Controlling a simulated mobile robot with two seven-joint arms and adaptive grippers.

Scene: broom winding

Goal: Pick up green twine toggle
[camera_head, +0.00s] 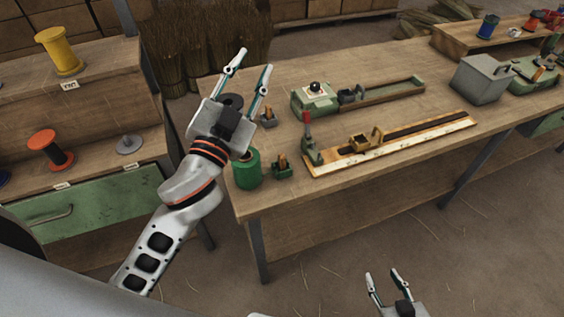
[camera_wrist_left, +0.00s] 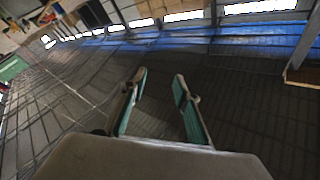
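A green cylinder (camera_head: 247,170), possibly the green twine, stands upright at the left end of the workbench. Next to it is a small green piece with an orange upright part (camera_head: 282,168). A similar small dark piece with an orange part (camera_head: 267,117) sits farther back. I cannot tell which of these is the toggle. My left gripper (camera_head: 254,62) is open and empty, above the bench's far left edge, beyond the cylinder. In the left wrist view, my left gripper (camera_wrist_left: 160,77) shows only floor between its fingers. My right gripper (camera_head: 385,275) is open and empty, low in front of the bench.
On the workbench (camera_head: 400,150) lie a long wooden fixture with a red-handled clamp (camera_head: 307,130), a green device (camera_head: 315,98) and a grey box (camera_head: 482,79). Left shelves hold a yellow spool (camera_head: 60,50) and a red spool (camera_head: 49,150). Broom bristles (camera_head: 205,40) stand behind.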

